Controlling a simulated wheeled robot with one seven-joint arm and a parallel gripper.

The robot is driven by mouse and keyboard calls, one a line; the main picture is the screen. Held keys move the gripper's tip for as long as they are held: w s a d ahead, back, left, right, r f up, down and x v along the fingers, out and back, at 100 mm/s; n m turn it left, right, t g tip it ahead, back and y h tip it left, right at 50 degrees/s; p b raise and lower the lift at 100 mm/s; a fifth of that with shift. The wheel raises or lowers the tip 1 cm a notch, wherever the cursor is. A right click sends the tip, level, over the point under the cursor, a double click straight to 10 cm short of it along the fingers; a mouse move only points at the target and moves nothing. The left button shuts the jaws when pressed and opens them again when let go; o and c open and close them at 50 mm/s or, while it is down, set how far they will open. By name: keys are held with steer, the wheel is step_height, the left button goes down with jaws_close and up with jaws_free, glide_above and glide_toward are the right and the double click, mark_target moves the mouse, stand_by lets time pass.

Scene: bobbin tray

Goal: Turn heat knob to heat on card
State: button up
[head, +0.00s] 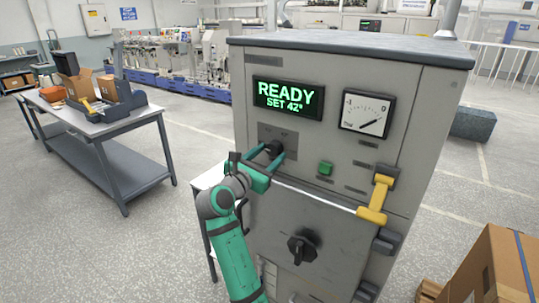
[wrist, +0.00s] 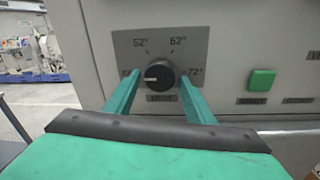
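The black heat knob (wrist: 160,75) is on the grey machine's dark panel, above a label reading HEAT. Its white pointer line points left, toward a mark mostly hidden by my left finger. The 52°, 62° and 72° marks show around it. In the head view the knob (head: 274,147) is partly behind my gripper. The display (head: 288,98) reads READY, SET 42°. My gripper (head: 268,156) is open, its two green fingers on either side of the knob, with small gaps visible in the wrist view. I cannot make out a card with a heat value.
A green button (head: 326,168) is right of the knob. A dial gauge (head: 367,114) is above it. A yellow handle (head: 376,199) sticks out at the right, and a black rotary handle (head: 302,247) is below. A table (head: 118,125) with boxes stands left.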

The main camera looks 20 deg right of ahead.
steer(key=shift+o, duration=0.2)
steer(key=v, duration=1)
steer(key=shift+s+a, duration=0.2)
steer(key=shift+a, duration=0.1)
